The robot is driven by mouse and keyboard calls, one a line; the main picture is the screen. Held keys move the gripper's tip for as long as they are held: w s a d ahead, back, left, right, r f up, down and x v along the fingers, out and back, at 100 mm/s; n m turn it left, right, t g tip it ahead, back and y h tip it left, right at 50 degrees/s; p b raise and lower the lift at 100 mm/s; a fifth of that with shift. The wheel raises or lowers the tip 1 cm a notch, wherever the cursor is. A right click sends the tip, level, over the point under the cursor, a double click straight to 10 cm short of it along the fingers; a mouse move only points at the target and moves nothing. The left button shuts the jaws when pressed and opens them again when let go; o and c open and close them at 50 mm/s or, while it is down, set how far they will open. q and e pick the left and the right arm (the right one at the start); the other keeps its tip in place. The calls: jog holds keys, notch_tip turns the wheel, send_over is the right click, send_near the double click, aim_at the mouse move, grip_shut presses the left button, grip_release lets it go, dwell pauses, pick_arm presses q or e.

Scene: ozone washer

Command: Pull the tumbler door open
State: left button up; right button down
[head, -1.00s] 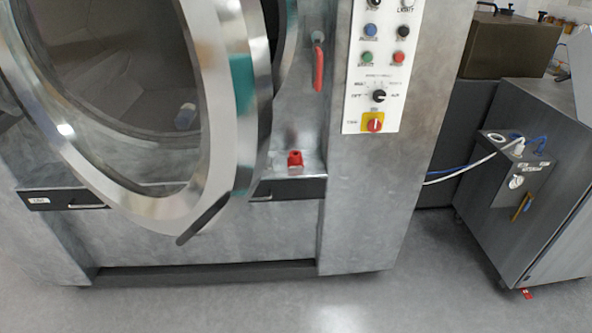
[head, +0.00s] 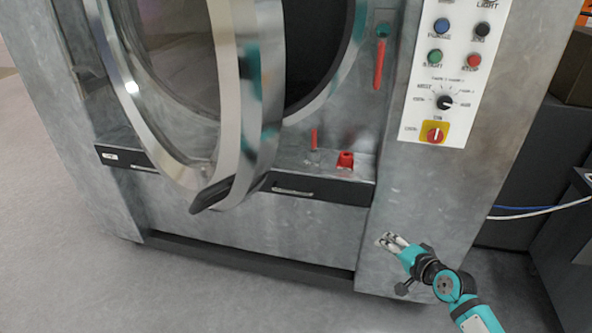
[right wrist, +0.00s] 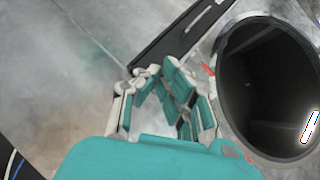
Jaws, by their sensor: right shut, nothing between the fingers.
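The tumbler door (head: 249,110) is a round glass door with a wide shiny metal rim. It stands ajar, with the dark drum opening (head: 310,60) showing to its right. A dark handle (head: 212,194) sticks out at the door's lower edge. My right gripper (head: 391,240) is in front of the washer's lower right panel, apart from the door and to the right of its handle. It is shut and empty. In the right wrist view its fingers (right wrist: 160,73) are seen close up, with a dark round opening (right wrist: 268,90) to the right. My left gripper is not in view.
A red lever (head: 379,64) and a control panel (head: 440,75) are on the washer front right of the opening. A small red part (head: 345,160) sits on the ledge above a black strip (head: 320,190). Hoses (head: 540,210) run at the right. Floor at left is clear.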

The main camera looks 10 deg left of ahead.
jog(key=a+r+y+b, duration=0.1)
jog(key=a+r+y, duration=0.25)
jog(key=r, duration=0.65)
pick_arm(q)
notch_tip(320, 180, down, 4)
jog(key=b, duration=0.2)
pick_arm(e)
jog(key=s+a+r+n+g+y, duration=0.1)
jog(key=s+a+r+g+y, duration=0.3)
jog(key=r, duration=0.6)
jog(key=s+a+r+n+g+y, duration=0.1)
jog(key=s+a+r+n+y, duration=0.1)
jog(key=s+a+r, duration=0.6)
pick_arm(q)
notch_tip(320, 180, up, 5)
jog(key=p, duration=0.5)
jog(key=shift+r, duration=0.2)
pick_arm(e)
jog(key=s+r+x, duration=0.1)
jog(key=x, duration=0.8)
jog(key=shift+s+a+r, duration=0.2)
jog(key=shift+r, duration=0.05)
jog(key=shift+h, duration=0.25)
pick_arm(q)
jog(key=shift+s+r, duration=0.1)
